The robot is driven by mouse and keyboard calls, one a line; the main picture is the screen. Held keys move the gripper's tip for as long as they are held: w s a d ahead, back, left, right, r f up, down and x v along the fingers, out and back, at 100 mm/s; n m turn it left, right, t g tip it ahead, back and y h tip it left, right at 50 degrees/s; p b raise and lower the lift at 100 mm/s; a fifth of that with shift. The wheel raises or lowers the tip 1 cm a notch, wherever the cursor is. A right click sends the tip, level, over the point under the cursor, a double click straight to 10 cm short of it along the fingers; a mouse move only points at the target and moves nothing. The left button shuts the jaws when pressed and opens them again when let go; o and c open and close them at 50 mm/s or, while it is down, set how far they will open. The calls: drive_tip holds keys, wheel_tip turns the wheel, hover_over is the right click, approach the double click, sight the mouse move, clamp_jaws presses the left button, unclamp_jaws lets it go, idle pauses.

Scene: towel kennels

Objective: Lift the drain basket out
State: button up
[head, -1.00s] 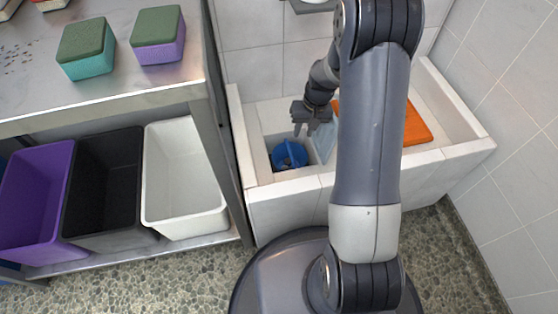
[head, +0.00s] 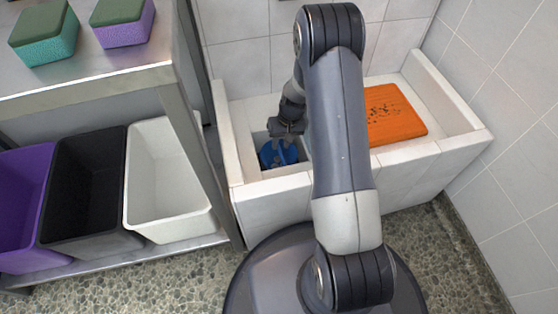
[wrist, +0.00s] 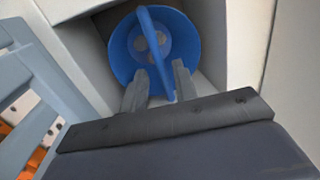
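The drain basket (head: 267,155) is a blue round bucket-like piece with a bar handle across its top. It sits in the small square well at the left end of the pale tiled trough (head: 473,143). In the wrist view the basket (wrist: 122,50) shows round pale spots on its bottom, and its handle (wrist: 152,45) runs toward me. My gripper (wrist: 160,86) is open, with one finger on each side of the handle's near part. A gap shows beside the handle; contact cannot be told. In the head view my gripper (head: 286,134) is just above the basket.
An orange board with dark specks (head: 392,115) lies in the trough, right of my arm. A grey-blue slatted piece (wrist: 45,70) is left of the well. At left, a metal table (head: 120,75) holds sponge-like blocks, with purple, black and white bins (head: 165,180) below.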

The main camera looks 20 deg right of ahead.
sight(279, 147)
drive_tip(key=f, duration=0.1)
drive_tip(key=a+f+b, duration=0.1)
drive_tip(key=f, duration=0.1)
drive_tip(key=shift+f, duration=0.3)
drive_tip(key=shift+r, duration=0.1)
drive_tip(key=shift+c, duration=0.5)
clamp_jaws()
